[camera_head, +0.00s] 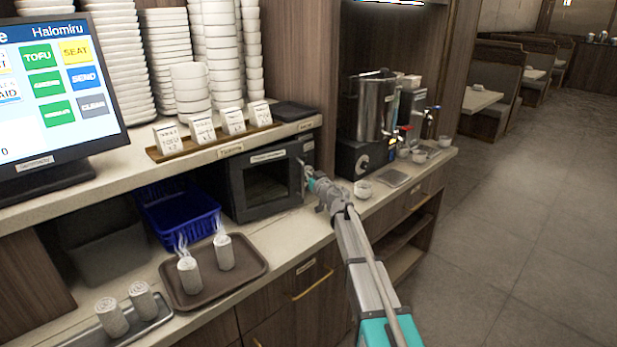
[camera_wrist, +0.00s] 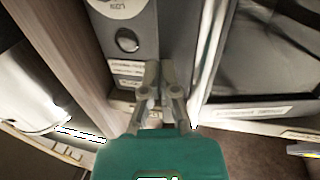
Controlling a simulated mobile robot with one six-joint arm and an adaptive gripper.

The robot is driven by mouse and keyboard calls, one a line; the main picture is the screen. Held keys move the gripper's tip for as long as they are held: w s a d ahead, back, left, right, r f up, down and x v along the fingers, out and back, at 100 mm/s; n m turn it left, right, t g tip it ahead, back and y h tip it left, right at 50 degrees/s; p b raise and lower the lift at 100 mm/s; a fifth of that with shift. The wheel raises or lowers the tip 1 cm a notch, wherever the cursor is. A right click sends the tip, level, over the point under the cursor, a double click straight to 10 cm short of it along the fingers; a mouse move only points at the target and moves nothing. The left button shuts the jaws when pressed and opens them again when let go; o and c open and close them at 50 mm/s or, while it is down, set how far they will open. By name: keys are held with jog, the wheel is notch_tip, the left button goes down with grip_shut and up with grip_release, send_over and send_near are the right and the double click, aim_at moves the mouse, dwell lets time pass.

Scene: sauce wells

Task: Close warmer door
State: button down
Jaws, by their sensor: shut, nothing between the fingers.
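The warmer (camera_head: 238,204) is a dark box under the shelf, on the counter. Its door (camera_head: 268,160), with a dark window, looks about flush with the front; I see no clear gap. The door also shows at right in the wrist view (camera_wrist: 255,112), beside a pale upright handle (camera_wrist: 207,62). A grey panel with a round dark knob (camera_wrist: 127,40) is to the handle's left. My gripper (camera_head: 308,175) is at the right side of the warmer's front. In the wrist view, my gripper (camera_wrist: 161,82) has its fingers together, empty, over the panel's label end. Contact is unclear.
A brown tray (camera_head: 255,285) with two steaming rolled towels stands in front of the warmer. A blue basket (camera_head: 180,215) is left of it. A drink dispenser (camera_head: 375,105) and small cups stand to the right. The shelf above holds stacked dishes.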

jog(key=x, duration=0.3)
jog(key=shift+w, duration=0.2)
jog(key=shift+s, duration=0.1)
dwell(0.4)
jog(key=w+d+v, duration=0.1)
jog(key=v, duration=1.2)
jog(key=shift+s+d, duration=0.35)
jog(key=shift+d, duration=0.15)
